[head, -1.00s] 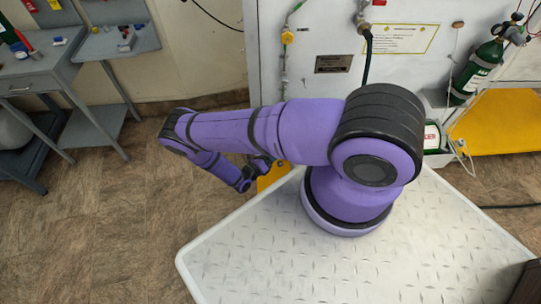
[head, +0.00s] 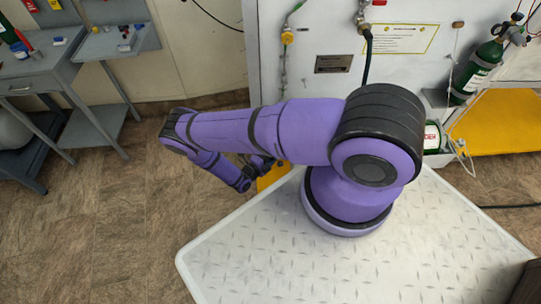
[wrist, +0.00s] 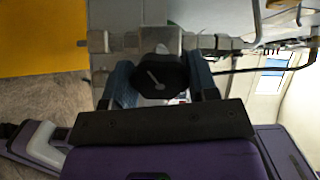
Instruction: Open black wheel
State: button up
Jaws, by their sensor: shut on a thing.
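The black wheel (wrist: 158,77) is a dark knob with a lobed rim and a pale pointer mark on its face, in the middle of the wrist view. It sits on a grey metal fitting. My gripper (wrist: 160,85) has one blue-grey finger on each side of the wheel and is shut on it. In the head view my purple arm reaches down to the left, and the wheel cannot be made out there. My gripper is largely hidden behind the arm in that view.
A white panel (head: 300,100) with hoses and a yellow knob (head: 287,38) stands behind my arm. A green cylinder (head: 482,68) is at the right. A grey workbench (head: 55,75) stands at the left. The brown floor between bench and panel is clear.

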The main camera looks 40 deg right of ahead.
jog(key=n, duration=0.6)
jog(key=shift+n, duration=0.3)
jog(key=n, duration=0.6)
dwell(0.4)
jog(key=o, duration=0.9)
jog(key=a, duration=0.3)
jog(key=s+a, duration=0.1)
jog(key=a, duration=0.6)
jog(key=shift+s+a, duration=0.25)
jog(key=shift+a, duration=0.1)
